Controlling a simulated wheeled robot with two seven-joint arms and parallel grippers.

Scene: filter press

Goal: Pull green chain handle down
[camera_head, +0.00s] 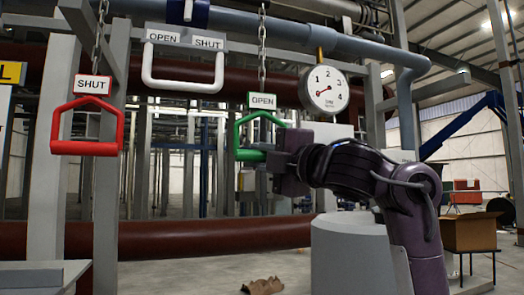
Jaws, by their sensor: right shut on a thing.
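The green chain handle (239,134) hangs from a chain (262,50) under an OPEN tag (262,101), right of the picture's middle. My right gripper (268,157) reaches in from the right and is shut on the handle's lower bar at its right end. The gripper hides that part of the bar. A red chain handle (86,148) hangs at the left under a SHUT tag (93,88). My left gripper is not in view.
A white lever handle (183,86) with OPEN and SHUT labels hangs at the top centre. A round gauge (328,90) is just right of the green handle. Grey posts (54,150) and a dark red pipe (190,238) stand behind. A cardboard box (470,232) is at the right.

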